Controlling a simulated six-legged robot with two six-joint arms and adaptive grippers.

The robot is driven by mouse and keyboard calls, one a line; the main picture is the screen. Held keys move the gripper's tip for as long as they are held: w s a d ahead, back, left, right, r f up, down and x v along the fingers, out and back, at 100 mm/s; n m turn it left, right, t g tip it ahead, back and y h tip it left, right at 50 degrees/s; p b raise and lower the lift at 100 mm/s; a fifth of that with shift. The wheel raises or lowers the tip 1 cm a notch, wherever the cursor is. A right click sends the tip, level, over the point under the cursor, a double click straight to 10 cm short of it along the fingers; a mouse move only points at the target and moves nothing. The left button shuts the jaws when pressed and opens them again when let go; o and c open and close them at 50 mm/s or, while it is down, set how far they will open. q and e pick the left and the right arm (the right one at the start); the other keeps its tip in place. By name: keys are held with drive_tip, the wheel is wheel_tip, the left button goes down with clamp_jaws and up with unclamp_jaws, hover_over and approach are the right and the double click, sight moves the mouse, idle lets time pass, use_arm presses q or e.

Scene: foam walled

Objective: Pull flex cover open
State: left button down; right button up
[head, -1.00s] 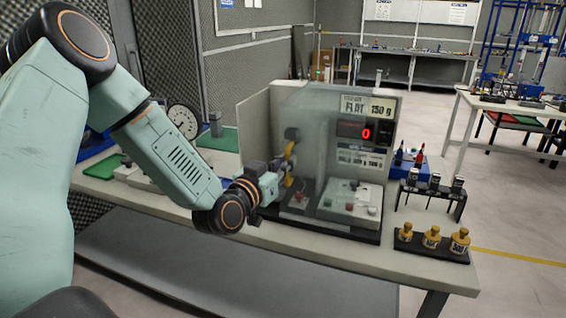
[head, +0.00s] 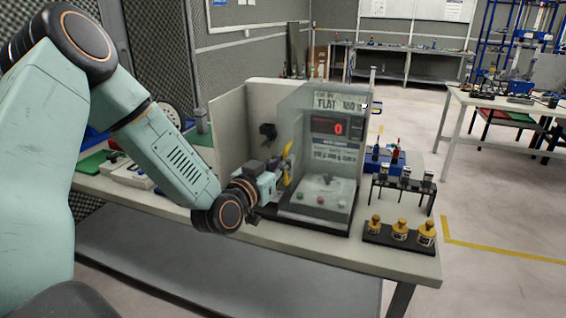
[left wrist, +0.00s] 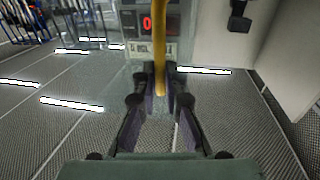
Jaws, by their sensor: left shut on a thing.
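The clear flex cover (head: 298,118) stands on the front of the test station, over its red-lit display and control box. Its upright yellow handle (head: 288,160) is at the cover's left edge. My left gripper (head: 281,172) is shut on this handle, reaching it from the left. In the left wrist view the yellow handle (left wrist: 160,78) runs upright between the two dark fingers (left wrist: 152,105). The left part of the station, with a black fitting (head: 268,132) on the back wall, shows uncovered. My right gripper is not in view.
A blue box (head: 385,158), a small black rack (head: 404,185) and a tray of brass weights (head: 398,235) stand on the bench right of the station. A round dial gauge (head: 168,115) is behind my arm. The bench's front edge is below my gripper.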

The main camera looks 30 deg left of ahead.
use_arm(q)
drive_tip(key=shift+r, duration=0.1)
drive_tip(key=shift+a, duration=0.1)
drive_tip(key=c, duration=1.5)
unclamp_jaws()
drive_tip(key=shift+s, duration=0.1)
drive_tip(key=shift+o, duration=0.4)
drive_tip(key=s, duration=0.7)
drive_tip(key=shift+s+d, duration=0.2)
